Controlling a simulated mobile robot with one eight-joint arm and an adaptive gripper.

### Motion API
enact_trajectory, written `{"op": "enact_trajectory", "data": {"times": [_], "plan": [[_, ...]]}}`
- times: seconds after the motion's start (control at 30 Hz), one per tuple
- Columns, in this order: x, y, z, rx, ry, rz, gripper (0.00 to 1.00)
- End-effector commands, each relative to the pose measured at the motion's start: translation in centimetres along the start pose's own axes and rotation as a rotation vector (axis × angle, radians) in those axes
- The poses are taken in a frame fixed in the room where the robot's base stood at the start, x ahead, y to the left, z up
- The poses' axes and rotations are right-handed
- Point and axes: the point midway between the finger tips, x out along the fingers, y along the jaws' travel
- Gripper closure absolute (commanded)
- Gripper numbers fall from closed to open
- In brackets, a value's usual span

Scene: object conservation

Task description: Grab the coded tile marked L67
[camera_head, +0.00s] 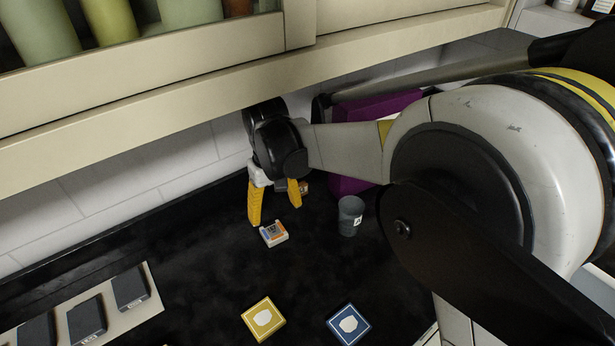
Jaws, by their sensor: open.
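A small white tile (273,233) with an orange and blue printed top lies on the black countertop. Its marking is too small to read with certainty. My gripper (274,215) is open, with its two yellow fingers pointing down just above and behind the tile. The left finger is near the tile's left side and the right finger is beyond its upper right. No contact with the tile is visible. A small brownish object (304,188) is partly hidden behind the right finger.
A dark grey cup (350,216) stands right of the tile. A yellow tile (263,319) and a blue tile (348,324) lie nearer. A pale tray (147,305) with dark blocks is at lower left. A purple object (347,186) stands behind; a cabinet (180,75) overhangs the counter.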

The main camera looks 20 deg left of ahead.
Motion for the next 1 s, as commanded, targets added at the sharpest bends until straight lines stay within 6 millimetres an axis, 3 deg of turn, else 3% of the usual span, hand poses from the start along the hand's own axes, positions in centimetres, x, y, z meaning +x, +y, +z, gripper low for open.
{"op": "enact_trajectory", "data": {"times": [0.4,0.57,0.8,1.0], "plan": [[5.7,-0.3,-0.2,-0.006,-0.005,0.000,0.21],[6.9,-0.3,-0.2,-0.006,-0.005,0.000,0.21],[10.6,-0.3,-0.4,-0.006,-0.005,0.000,0.21],[11.0,-0.3,-0.4,-0.006,-0.005,0.000,0.21]]}}
